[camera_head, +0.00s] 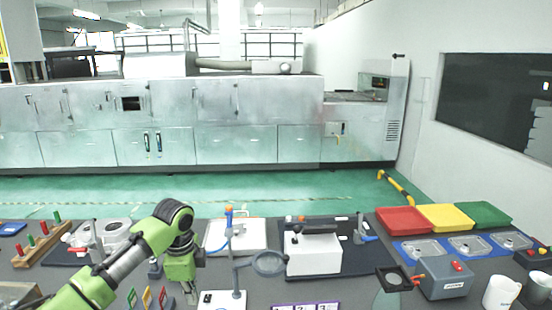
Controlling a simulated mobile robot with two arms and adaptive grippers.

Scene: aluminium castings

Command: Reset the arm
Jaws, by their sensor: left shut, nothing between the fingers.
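My left arm, green with black joints, comes in from the lower left and bends down at a black wrist joint above the table. My left gripper (191,296) points down near the table's front, shut and empty, left of a magnifier stand (270,263). Its fingertips are small and low in the picture. My right arm and right gripper are not in view.
Red (403,221), yellow (445,217) and green (484,214) trays stand at the back right of the dark table. A white box (312,254), a grey box (443,279) and a mug (500,292) stand nearer. Aluminium castings (112,232) lie left, behind my arm.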

